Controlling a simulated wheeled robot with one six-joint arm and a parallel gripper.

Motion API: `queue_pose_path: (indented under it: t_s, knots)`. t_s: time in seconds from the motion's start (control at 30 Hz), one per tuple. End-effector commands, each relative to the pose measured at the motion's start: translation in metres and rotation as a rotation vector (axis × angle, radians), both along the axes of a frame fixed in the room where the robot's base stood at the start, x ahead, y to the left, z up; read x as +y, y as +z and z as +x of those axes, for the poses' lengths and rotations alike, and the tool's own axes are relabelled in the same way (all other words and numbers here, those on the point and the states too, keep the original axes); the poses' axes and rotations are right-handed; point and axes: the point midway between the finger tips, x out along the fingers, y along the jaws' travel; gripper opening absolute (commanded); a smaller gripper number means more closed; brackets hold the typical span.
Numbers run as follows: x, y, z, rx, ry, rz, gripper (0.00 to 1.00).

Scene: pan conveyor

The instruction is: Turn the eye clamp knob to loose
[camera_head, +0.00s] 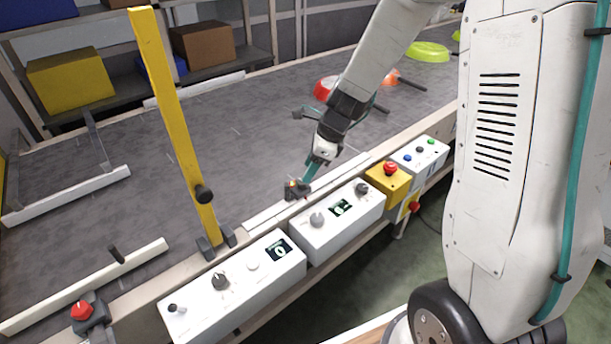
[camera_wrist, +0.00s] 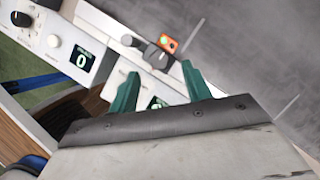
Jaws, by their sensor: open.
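A small photo-eye (camera_wrist: 167,43) with an orange and green face sits on a dark clamp bracket (camera_wrist: 155,56) in the wrist view. A dark knob-like part (camera_wrist: 128,40) sticks out at the bracket's left end; its loose or tight setting cannot be read. In the head view the dark bracket (camera_head: 297,189) stands at the conveyor's near edge, behind the white control boxes. My gripper (camera_head: 312,176) is just above it. In the wrist view my gripper's teal fingers (camera_wrist: 160,72) are apart and empty, with the bracket just beyond their tips.
White control boxes (camera_head: 335,226) with knobs and displays line the near edge. A yellow box (camera_head: 388,182) carries a red emergency button. A yellow post (camera_head: 170,120) with a black knob stands to the left. The dark belt (camera_head: 230,140) is clear beside the bracket; pans lie farther back.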

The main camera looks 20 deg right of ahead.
Motion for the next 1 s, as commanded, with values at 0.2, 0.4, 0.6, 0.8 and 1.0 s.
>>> queue_pose_path:
  t_s: [0.2, 0.4, 0.6, 0.8, 1.0]
  knots:
    - [0.011, -0.029, 0.005, 0.001, 0.003, 0.0, 0.48]
    - [0.014, -0.037, 0.007, -0.001, 0.004, -0.002, 0.48]
    - [0.014, -0.037, 0.007, -0.001, 0.005, -0.002, 0.48]
    - [0.014, -0.037, 0.007, -0.002, 0.004, -0.002, 0.04]
    - [0.012, -0.037, 0.007, -0.002, 0.01, -0.002, 0.04]
